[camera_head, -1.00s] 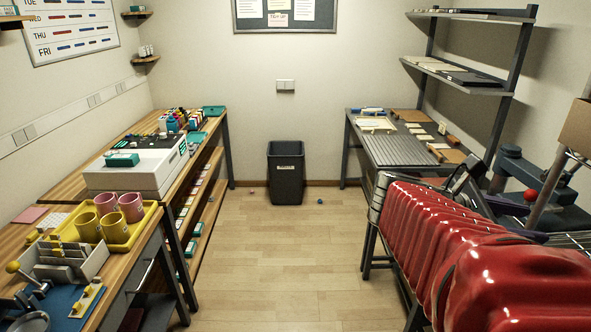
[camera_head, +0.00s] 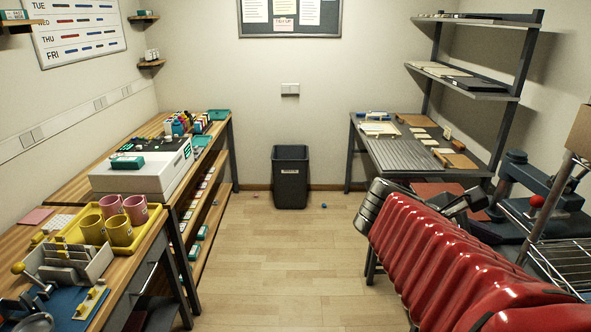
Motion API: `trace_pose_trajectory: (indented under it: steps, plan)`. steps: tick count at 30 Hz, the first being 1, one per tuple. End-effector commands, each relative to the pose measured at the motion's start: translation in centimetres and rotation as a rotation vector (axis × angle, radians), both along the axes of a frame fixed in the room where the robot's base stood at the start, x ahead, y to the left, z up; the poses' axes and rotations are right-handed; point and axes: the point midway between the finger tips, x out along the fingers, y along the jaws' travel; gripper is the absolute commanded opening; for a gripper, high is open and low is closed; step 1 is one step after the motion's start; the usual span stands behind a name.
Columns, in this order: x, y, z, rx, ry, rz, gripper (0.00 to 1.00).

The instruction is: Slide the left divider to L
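In front lies a pale strip with yellow knobs (camera_head: 91,300). I cannot read an L mark or tell exactly which plate is the left divider. My red arm fills the lower right, far from the box. My gripper (camera_head: 466,202) seems to be the dark part behind the arm; its fingers are not clear.
A yellow tray (camera_head: 152,208) with pink and olive mugs stands just behind the box. A white machine (camera_head: 135,178) is farther back on the bench. A black bin (camera_head: 290,177) stands by the back wall. The floor between the benches is mostly clear.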

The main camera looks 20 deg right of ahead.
Motion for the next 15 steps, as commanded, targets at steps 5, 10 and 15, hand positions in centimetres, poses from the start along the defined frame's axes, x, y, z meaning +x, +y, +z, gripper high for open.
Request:
trace_pose_trajectory:
  steps: [5, 10, 15]
  plan:
    - [0.0, 0.0, 0.0, -0.001, -0.002, -0.002, 0.36]
    - [0.3, 0.1, -0.3, 0.000, -0.066, -0.025, 0.36]
    - [0.9, 1.8, -3.6, 0.094, -0.253, -0.112, 0.36]
